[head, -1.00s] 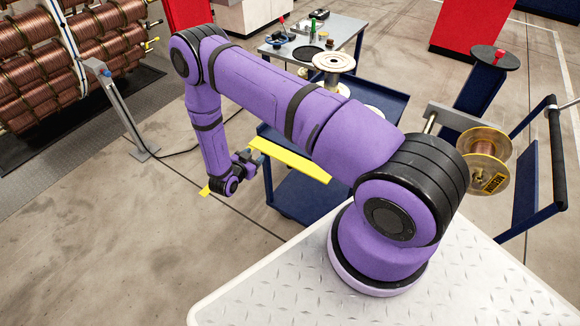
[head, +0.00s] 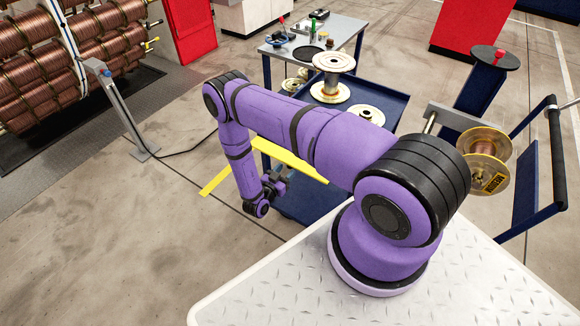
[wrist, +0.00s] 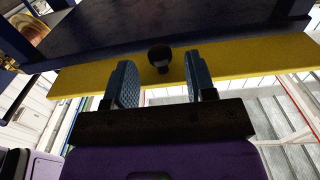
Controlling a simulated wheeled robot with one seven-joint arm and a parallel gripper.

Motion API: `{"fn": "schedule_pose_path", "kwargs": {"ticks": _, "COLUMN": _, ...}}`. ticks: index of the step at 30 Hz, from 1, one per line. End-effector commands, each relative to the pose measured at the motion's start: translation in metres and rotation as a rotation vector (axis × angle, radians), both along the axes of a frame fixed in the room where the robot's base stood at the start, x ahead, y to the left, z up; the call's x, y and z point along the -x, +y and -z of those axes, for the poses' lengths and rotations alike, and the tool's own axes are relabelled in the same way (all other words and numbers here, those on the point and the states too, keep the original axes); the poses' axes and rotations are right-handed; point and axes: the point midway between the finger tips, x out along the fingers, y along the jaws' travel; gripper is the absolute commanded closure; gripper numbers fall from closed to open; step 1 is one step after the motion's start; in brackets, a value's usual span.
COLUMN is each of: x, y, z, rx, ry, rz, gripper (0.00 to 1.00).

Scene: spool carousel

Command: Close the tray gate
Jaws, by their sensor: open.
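A yellow bar (head: 298,163) runs along the near side of the blue cart's upper tray (head: 388,103). My gripper (head: 282,176) is open in front of the bar. In the wrist view my gripper's fingers (wrist: 160,75) stand either side of the knob, with gaps; contact is not visible.
Spools (head: 333,75) stand on the cart behind my arm. A grey-topped table (head: 345,32) with small items is beyond. A copper-wound spool (head: 484,158) sits on a holder at the right.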

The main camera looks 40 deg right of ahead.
Motion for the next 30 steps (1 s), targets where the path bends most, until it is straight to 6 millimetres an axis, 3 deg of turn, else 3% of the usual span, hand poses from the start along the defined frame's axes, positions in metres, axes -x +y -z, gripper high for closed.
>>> {"fn": "schedule_pose_path", "kwargs": {"ticks": 3, "x": -0.006, "y": -0.017, "z": 0.0, "rx": -0.001, "ry": -0.001, "rz": 0.002, "gripper": 0.5}}
{"fn": "schedule_pose_path", "kwargs": {"ticks": 9, "x": -0.011, "y": -0.032, "z": 0.0, "rx": 0.0, "ry": 0.0, "rz": 0.001, "gripper": 0.5}}
{"fn": "schedule_pose_path", "kwargs": {"ticks": 19, "x": -0.013, "y": -0.035, "z": 0.0, "rx": -0.001, "ry": 0.0, "rz": 0.0, "gripper": 0.5}}
{"fn": "schedule_pose_path", "kwargs": {"ticks": 25, "x": -0.013, "y": -0.034, "z": 0.0, "rx": -0.001, "ry": 0.0, "rz": 0.0, "gripper": 0.93}}
{"fn": "schedule_pose_path", "kwargs": {"ticks": 30, "x": -0.013, "y": -0.034, "z": 0.0, "rx": -0.004, "ry": 0.0, "rz": 0.0, "gripper": 0.96}}
